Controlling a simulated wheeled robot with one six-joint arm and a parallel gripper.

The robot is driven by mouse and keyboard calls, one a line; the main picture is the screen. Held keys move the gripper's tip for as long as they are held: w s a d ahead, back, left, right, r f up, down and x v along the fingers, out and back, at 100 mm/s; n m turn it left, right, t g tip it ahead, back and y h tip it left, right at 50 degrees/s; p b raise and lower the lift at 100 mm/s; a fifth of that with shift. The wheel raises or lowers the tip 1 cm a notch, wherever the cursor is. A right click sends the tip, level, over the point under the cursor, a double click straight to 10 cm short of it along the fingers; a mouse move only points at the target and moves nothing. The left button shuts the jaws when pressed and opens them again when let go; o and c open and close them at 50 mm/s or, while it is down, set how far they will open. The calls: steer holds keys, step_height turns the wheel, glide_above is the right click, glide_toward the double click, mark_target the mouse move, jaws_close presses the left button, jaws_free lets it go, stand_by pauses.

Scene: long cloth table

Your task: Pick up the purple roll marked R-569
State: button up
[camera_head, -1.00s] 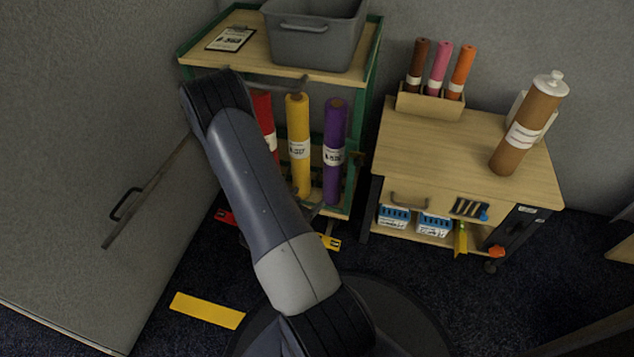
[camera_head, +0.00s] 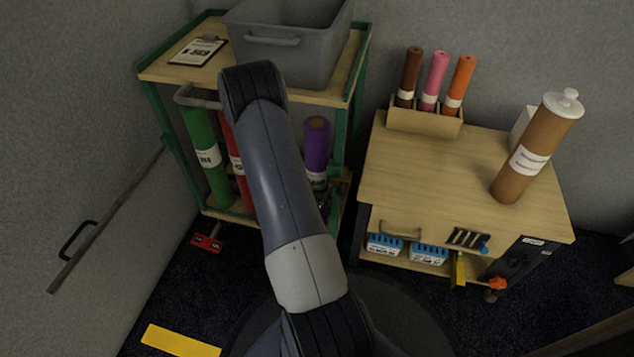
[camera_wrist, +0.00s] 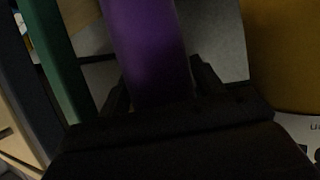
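The purple roll (camera_head: 316,145) stands upright on the lower level of the green-framed cart, with a white label whose text I cannot read. In the wrist view the purple roll (camera_wrist: 150,50) runs down between the two dark fingers of my gripper (camera_wrist: 162,92), one finger on each side. I cannot tell whether the fingers press on it or stand slightly apart. In the head view the gripper is mostly hidden behind my arm, low by the roll.
Green (camera_head: 205,155) and red (camera_head: 238,165) rolls stand left in the cart (camera_head: 150,75); a yellow roll (camera_wrist: 285,55) is close right in the wrist view. A grey bin (camera_head: 285,65) is on top. A wooden cabinet (camera_head: 430,170) stands close right.

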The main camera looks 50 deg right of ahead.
steer(key=c, duration=1)
steer(key=shift+c, duration=0.7)
steer(key=shift+r, duration=0.2)
